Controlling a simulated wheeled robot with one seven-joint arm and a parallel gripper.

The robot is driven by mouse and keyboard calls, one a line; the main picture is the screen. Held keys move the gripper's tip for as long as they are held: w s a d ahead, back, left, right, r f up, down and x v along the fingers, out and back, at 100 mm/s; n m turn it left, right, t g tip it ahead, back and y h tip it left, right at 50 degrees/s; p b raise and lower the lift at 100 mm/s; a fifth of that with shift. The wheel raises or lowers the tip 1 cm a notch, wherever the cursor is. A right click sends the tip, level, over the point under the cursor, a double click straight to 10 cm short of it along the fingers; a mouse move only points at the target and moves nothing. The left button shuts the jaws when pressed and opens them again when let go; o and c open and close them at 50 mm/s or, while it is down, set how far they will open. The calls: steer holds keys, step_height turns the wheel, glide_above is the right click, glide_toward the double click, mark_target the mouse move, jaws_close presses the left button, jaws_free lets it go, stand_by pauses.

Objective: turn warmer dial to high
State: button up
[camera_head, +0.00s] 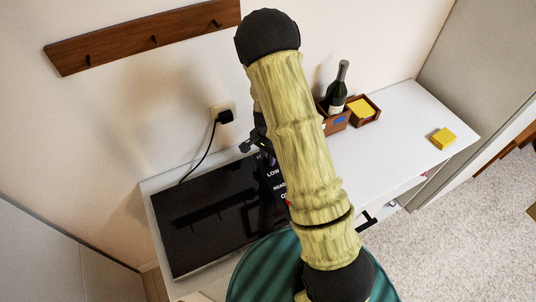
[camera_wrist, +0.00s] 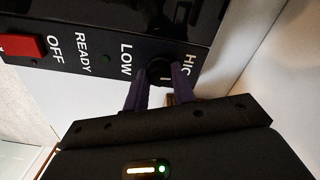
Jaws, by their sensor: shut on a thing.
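The warmer (camera_head: 205,225) is a flat black glossy plate on the white counter. Its control strip also shows in the wrist view (camera_wrist: 100,35), with the words OFF, READY, LOW and a partly covered HIGH. The dark dial (camera_wrist: 159,69) sits by LOW and HIGH. My gripper (camera_wrist: 160,80) has its two purple fingers on either side of the dial and is shut on it. The dial's pointer is too hidden to read. In the head view my arm covers part of the control strip, and the dial cannot be made out.
A red switch (camera_wrist: 27,46) sits by OFF. A cord runs from the warmer to a wall plug (camera_head: 225,116). A dark bottle (camera_head: 338,88) stands in a wooden organizer (camera_head: 367,117); yellow notes (camera_head: 443,138) lie at the right. A hook rail (camera_head: 140,40) hangs above.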

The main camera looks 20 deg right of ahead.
mark_target(268, 158)
steer(key=shift+w+r+m, duration=0.1)
steer(key=shift+m, duration=0.8)
steer(key=o, duration=1)
step_height(268, 158, up, 17)
steer(key=shift+r, duration=0.15)
